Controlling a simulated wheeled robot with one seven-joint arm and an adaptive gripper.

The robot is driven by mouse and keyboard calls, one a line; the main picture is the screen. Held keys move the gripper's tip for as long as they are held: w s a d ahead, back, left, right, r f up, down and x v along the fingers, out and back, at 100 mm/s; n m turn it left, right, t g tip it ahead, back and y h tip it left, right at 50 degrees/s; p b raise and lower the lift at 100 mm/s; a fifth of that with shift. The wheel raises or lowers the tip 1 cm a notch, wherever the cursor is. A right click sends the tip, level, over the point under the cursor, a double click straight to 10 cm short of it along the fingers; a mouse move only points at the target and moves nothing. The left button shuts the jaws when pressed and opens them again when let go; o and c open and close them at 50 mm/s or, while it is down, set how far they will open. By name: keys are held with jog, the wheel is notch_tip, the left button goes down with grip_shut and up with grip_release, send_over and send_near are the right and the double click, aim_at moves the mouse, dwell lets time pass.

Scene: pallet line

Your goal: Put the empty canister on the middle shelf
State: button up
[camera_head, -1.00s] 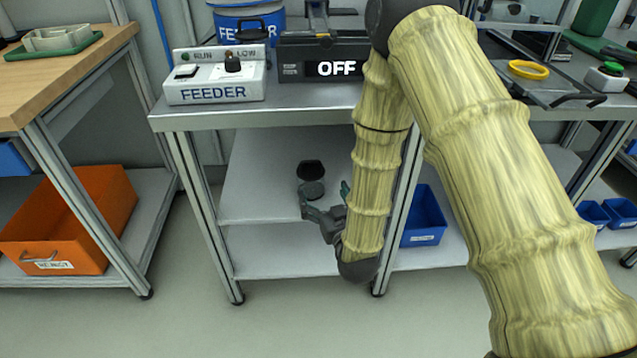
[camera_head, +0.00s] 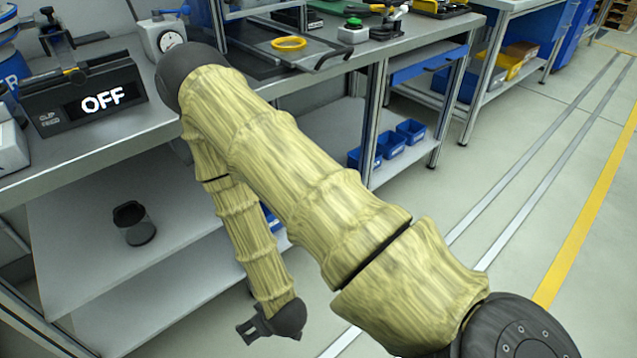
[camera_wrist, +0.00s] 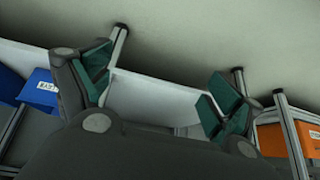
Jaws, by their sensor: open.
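The dark canister (camera_head: 134,224) stands upright on the middle shelf (camera_head: 85,250) of the bench, below the worktop. Nothing is touching it. My gripper (camera_head: 254,332) is outside the shelf's front edge, lower and to the right of the canister, and apart from it. In the wrist view my gripper (camera_wrist: 158,90) has its green-padded fingers wide apart with nothing between them. The canister cannot be made out in the wrist view.
The worktop carries a black OFF display box (camera_head: 85,98), a dial gauge (camera_head: 163,38) and a yellow ring (camera_head: 289,44). Small blue bins (camera_head: 391,146) sit on a shelf to the right. An orange bin (camera_wrist: 301,138) shows in the wrist view. Open floor lies right.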

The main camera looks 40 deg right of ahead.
jog(key=s+d+f+g, duration=0.2)
jog(key=s+g, duration=0.1)
jog(key=s, duration=0.6)
jog(key=s+d+f+m+g+h, duration=0.1)
jog(key=s+d+f+g, duration=0.1)
jog(key=s, duration=0.7)
jog(key=shift+d+g, duration=0.45)
jog(key=shift+g, duration=0.15)
